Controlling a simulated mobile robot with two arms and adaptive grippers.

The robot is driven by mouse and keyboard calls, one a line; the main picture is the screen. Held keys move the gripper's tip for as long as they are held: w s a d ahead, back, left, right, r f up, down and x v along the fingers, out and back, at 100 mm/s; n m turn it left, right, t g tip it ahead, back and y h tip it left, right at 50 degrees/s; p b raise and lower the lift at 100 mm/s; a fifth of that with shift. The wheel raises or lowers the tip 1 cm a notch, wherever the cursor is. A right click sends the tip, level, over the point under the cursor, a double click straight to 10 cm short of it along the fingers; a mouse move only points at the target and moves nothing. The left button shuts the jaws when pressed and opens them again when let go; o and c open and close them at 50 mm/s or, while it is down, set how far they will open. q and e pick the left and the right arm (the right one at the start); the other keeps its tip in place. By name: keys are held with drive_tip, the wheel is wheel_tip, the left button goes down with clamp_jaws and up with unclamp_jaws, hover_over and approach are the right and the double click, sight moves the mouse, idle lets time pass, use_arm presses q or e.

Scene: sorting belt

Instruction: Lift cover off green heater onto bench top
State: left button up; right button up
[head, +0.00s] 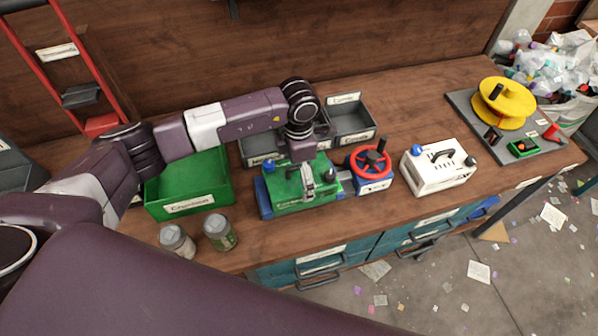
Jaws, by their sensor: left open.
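The green heater (283,196) stands on the wooden bench top (400,219), with its cover in place on top as far as I can tell. It has a blue part at its left end and a label on its front. My left gripper (308,184) reaches down from above, over the cover, with its fingers open near the handle. I cannot tell whether the fingers touch the handle. The gripper and wrist hide part of the cover's top. My right gripper is not in view.
A green bin (207,179), two cans (219,232) and grey trays (348,118) surround the heater. A red handwheel (368,163) is close to its right. A white box (440,173) and a board with a yellow reel (503,103) stand farther right. Bench is bare between them.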

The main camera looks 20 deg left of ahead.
use_arm(q)
drive_tip(key=shift+w+f, duration=0.2)
drive_tip(key=shift+f, duration=1.05)
drive_tip(key=c, duration=1.3)
drive_tip(key=shift+o, duration=0.2)
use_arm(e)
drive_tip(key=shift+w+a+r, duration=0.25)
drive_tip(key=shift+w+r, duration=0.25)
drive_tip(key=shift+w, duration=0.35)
use_arm(q)
drive_tip(key=shift+r, duration=0.1)
drive_tip(key=shift+r, duration=0.6)
wheel_tip(320, 180, up, 19)
drive_tip(key=b, duration=0.5)
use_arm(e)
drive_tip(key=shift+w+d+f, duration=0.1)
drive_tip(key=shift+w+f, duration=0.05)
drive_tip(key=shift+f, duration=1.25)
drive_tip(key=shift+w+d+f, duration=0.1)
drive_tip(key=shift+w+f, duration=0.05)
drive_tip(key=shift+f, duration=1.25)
